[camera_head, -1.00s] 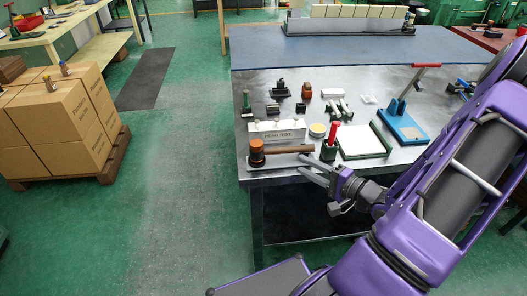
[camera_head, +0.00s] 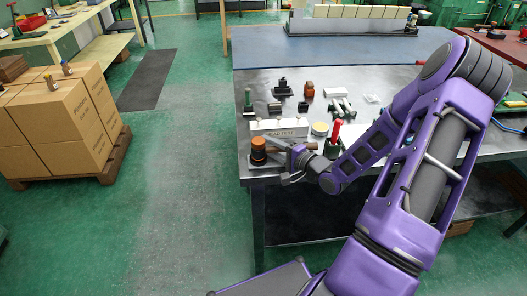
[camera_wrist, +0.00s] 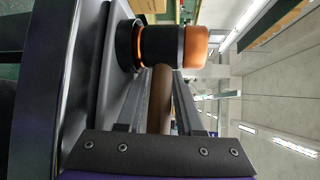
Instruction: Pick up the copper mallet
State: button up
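The copper mallet (camera_head: 258,146) is at the front left corner of the metal table. Its head, copper-orange with a dark band, stands upright and its brown handle points right, mostly hidden by my gripper (camera_head: 276,150) in the head view. In the wrist view the mallet head (camera_wrist: 157,45) is just beyond the fingertips. The brown handle (camera_wrist: 160,95) runs lengthwise between the two fingers of my gripper (camera_wrist: 160,80). The fingers are apart, with a narrow gap visible beside the handle, so my gripper looks open around it.
A white lettered block (camera_head: 279,127) stands just behind the mallet. The blue mat (camera_head: 330,50) behind is mostly clear.

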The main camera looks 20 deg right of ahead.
jog(key=shift+w, duration=0.15)
grip_shut()
dwell(0.4)
notch_tip(320, 180, up, 10)
jog(key=p, duration=0.2)
jog(key=shift+p, duration=0.35)
jog(key=shift+c, duration=1.8)
grip_release()
grip_shut()
